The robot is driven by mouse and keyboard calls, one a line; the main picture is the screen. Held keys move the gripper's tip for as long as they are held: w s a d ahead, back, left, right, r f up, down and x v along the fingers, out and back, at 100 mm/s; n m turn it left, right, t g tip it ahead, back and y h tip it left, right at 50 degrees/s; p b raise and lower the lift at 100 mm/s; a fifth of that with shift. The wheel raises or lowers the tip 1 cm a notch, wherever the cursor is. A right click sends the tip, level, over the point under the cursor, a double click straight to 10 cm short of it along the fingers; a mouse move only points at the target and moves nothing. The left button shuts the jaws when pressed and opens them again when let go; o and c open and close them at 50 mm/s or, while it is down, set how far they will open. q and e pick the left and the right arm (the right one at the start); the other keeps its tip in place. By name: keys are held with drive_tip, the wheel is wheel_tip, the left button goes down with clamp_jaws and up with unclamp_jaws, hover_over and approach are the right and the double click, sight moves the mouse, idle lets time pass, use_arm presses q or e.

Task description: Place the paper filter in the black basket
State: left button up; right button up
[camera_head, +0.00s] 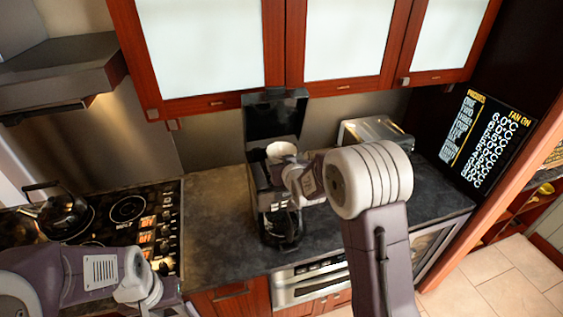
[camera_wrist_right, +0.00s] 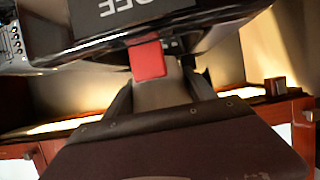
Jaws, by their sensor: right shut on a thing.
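The white paper filter (camera_head: 281,149) is at the top of the black coffee machine, just in front of its raised lid (camera_head: 275,114). My right gripper is at the filter and shut on it; its fingers are mostly hidden behind my own wrist in the head view. In the right wrist view, a pale surface (camera_wrist_right: 163,88) shows between dark shapes. The black basket cannot be made out; the filter and my arm cover that area. My left gripper (camera_head: 168,308) is low at the left, cut by the bottom edge, and its jaws are unclear.
A dark glass carafe (camera_head: 281,230) stands in the coffee machine's lower part. A black kettle (camera_head: 58,212) is on the stove (camera_head: 130,210) at the left. A silver appliance (camera_head: 375,131) stands behind at the right. Cabinets (camera_head: 330,45) hang above. Counter left of the machine is clear.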

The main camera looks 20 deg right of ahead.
drive_tip(key=shift+f, duration=0.45)
drive_tip(key=shift+w+f, duration=0.15)
drive_tip(key=shift+w, duration=0.1)
drive_tip(key=shift+s+f+b, duration=0.2)
drive_tip(key=shift+f+b, duration=0.1)
drive_tip(key=shift+b, duration=0.2)
drive_tip(key=shift+w+f+b, duration=0.1)
drive_tip(key=shift+f+b, duration=0.2)
drive_tip(key=o, duration=1.3)
drive_tip(key=shift+r+p, duration=1)
drive_tip(key=b+v, duration=0.1)
drive_tip(key=v, duration=0.2)
drive_tip(key=b+v, duration=0.1)
drive_tip(key=shift+s+f+b, duration=0.25)
drive_tip(key=shift+s+b, duration=0.05)
drive_tip(key=shift+s, duration=0.2)
drive_tip(key=b+v, duration=0.1)
drive_tip(key=v, duration=0.6)
drive_tip(key=s+f+g, duration=1.2)
drive_tip(key=s+f, duration=0.5)
drive_tip(key=s, duration=0.5)
drive_tip(key=f+b, duration=0.9)
drive_tip(key=shift+w+f+b, duration=0.35)
drive_tip(key=shift+b, duration=0.05)
